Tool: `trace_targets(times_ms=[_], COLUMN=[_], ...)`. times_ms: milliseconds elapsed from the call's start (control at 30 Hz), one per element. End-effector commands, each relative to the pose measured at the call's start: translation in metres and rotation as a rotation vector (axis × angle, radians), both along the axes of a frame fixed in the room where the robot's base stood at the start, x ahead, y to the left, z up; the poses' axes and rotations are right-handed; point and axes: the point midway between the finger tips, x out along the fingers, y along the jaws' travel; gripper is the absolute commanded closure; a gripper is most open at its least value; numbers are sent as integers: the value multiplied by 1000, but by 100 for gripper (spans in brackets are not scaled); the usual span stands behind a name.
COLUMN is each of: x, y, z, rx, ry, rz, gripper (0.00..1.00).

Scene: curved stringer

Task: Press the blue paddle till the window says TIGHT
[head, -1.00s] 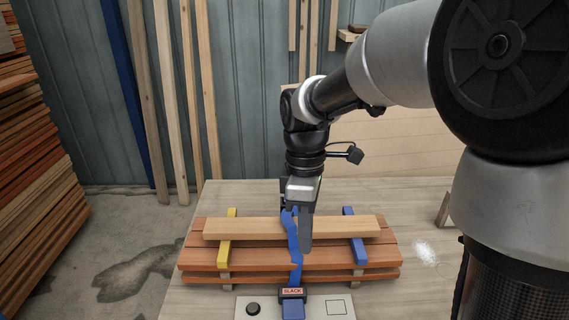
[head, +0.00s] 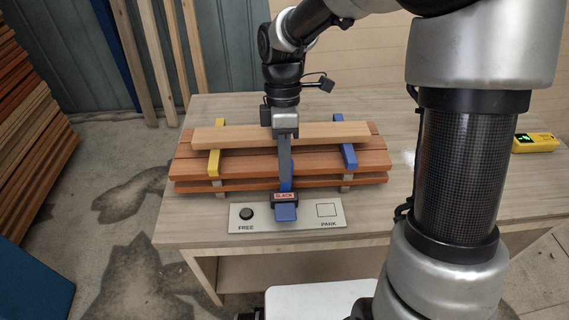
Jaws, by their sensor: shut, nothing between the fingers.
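The blue paddle (head: 286,212) sits at the front of a dark ratchet block on a pale plate. The window (head: 284,196) just behind it reads SLACK in red. I cannot tell whether the fingertips touch the strap.
The plate (head: 298,223) carries a black knob (head: 246,213) marked FREE and an outlined square (head: 326,210) marked PARK. A yellow clamp bar (head: 216,147) and a blue one (head: 344,143) cross the boards. A yellow device (head: 536,143) lies at the table's right.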

Motion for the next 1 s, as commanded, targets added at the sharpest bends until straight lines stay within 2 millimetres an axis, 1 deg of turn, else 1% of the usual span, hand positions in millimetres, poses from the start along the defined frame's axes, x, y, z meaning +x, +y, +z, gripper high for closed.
trace_targets(times_ms=[33,200,300,433,633,1000], x=[-5,-15,-20,-25,-28,-28], y=[0,0,0,0,0,0], z=[-15,-50,-68,-85,-96,-97], rx=[-1,0,-1,-1,0,-1], ry=[5,4,3,2,-1,-6], rz=[0,0,1,0,-1,-1], gripper=[100,100,100,100,100,100])
